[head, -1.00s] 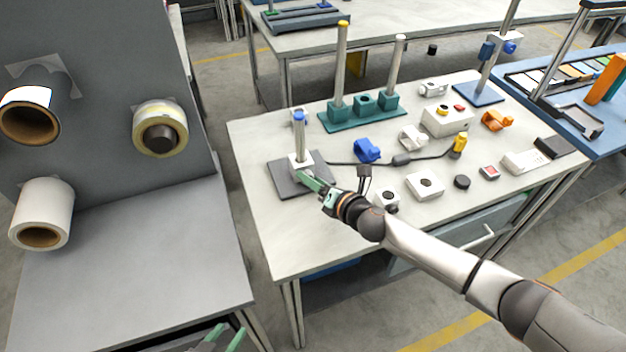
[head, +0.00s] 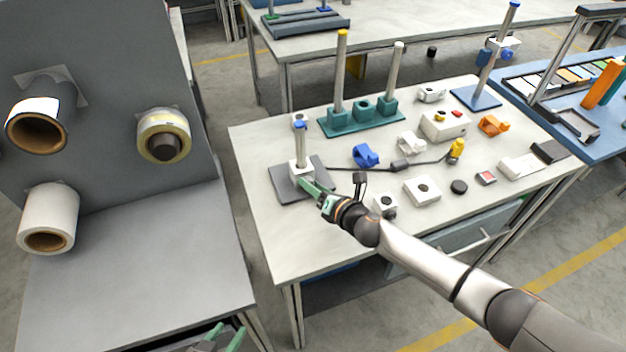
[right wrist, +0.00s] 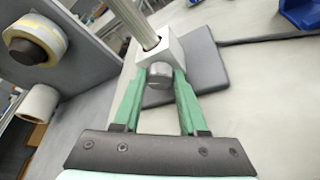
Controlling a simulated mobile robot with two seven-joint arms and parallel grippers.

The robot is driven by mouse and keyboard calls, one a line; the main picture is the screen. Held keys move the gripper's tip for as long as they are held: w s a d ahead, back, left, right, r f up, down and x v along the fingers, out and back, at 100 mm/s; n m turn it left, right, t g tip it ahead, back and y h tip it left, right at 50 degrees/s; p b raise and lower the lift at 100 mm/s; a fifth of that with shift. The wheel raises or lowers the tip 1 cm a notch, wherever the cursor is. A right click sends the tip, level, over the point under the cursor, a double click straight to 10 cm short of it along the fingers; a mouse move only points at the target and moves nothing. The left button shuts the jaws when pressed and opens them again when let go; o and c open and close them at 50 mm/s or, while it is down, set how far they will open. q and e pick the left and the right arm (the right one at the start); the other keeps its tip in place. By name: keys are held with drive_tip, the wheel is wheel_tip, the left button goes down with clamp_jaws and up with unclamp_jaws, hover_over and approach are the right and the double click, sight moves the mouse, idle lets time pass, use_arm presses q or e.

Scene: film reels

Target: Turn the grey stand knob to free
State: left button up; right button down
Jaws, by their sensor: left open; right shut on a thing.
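The grey stand is a dark flat base (head: 284,186) with a white block (head: 298,169) and an upright metal post (head: 300,140) with a blue top. In the right wrist view the grey knob (right wrist: 160,75) sits on the near face of the white block (right wrist: 161,52). My right gripper (head: 309,184) is at the front of the block, and its green fingers (right wrist: 160,88) are shut on the knob from both sides. In the head view the fingers hide the knob. My left gripper (head: 222,338) is open and empty at the bottom edge, away from the stand.
A grey panel with rolls is at left.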

drive_tip(key=shift+s+r+p, duration=0.1)
drive_tip(key=shift+r+p, duration=0.2)
drive_tip(key=shift+p, duration=0.2)
drive_tip(key=shift+a+f+n+h+p, duration=0.1)
drive_tip(key=shift+f+n+h+p, duration=0.05)
drive_tip(key=shift+n+h+p, duration=0.35)
use_arm(q)
drive_tip(key=shift+r, duration=1.45)
use_arm(e)
drive_tip(key=shift+a+f+n+h, duration=0.15)
drive_tip(key=shift+n+h, duration=0.75)
drive_tip(key=shift+n, duration=0.6)
drive_tip(key=c, duration=0.7)
unclamp_jaws()
drive_tip(key=shift+c, duration=0.2)
drive_tip(key=shift+s+t, duration=0.1)
drive_tip(key=shift+t, duration=0.2)
drive_tip(key=v, duration=1.2)
drive_tip(key=shift+s+r, duration=0.15)
drive_tip(key=shift+r, duration=0.1)
